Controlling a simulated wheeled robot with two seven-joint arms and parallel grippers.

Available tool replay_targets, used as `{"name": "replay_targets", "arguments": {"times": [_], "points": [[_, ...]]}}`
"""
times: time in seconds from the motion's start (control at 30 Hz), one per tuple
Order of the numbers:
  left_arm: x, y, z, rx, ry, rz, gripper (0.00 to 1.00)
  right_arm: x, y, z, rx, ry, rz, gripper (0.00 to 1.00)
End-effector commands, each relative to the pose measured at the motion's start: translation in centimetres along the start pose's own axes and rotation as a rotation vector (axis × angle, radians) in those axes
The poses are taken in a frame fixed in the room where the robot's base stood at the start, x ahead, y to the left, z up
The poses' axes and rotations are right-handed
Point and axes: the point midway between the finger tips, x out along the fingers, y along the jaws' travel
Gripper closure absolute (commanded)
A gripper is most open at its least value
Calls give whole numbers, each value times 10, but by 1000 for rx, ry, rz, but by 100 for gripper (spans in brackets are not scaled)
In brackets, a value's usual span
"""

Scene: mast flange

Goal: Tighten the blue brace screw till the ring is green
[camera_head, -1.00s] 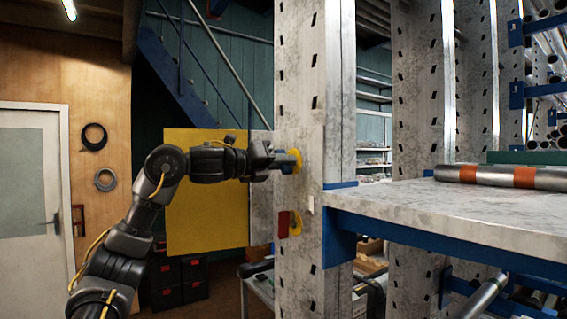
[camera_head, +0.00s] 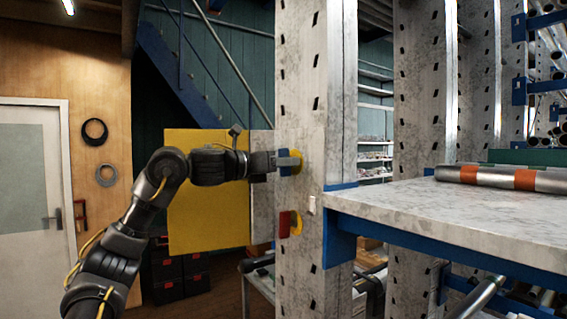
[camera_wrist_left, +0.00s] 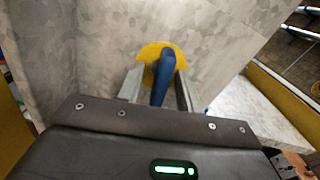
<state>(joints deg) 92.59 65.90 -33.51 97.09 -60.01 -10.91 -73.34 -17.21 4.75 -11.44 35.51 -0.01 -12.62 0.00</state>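The blue brace screw (camera_wrist_left: 162,82) stands out from a yellow ring (camera_wrist_left: 151,56) on the grey upright. In the head view, the ring (camera_head: 297,163) shows yellow behind my left gripper (camera_head: 288,162). In the left wrist view, the fingers of the left gripper (camera_wrist_left: 160,88) are on both sides of the blue handle. A gap shows between handle and left finger; the right finger is closer, and I cannot tell if it touches. My right gripper is not in view.
A red handle (camera_head: 284,224) on another yellow plate sits lower on the same upright (camera_head: 300,100). A yellow panel (camera_head: 207,215) stands behind my left arm. A grey shelf (camera_head: 440,212) with a pipe (camera_head: 500,177) on it juts out at right.

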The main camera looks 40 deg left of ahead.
Motion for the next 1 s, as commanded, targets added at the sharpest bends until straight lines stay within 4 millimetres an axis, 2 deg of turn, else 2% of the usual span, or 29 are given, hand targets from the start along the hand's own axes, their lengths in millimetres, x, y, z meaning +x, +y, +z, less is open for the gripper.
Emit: {"name": "replay_targets", "arguments": {"times": [0.27, 0.37, 0.7, 1.0], "points": [[-2, 0, 0, -1, -1, 0, 64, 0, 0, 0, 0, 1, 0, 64], [-8, 1, 0, -1, -1, 1, 64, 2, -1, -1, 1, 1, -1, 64], [-46, 0, 0, -1, -1, 1, 64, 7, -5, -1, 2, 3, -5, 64], [-50, 0, 0, -2, 0, 0, 64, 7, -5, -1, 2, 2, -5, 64]]}}
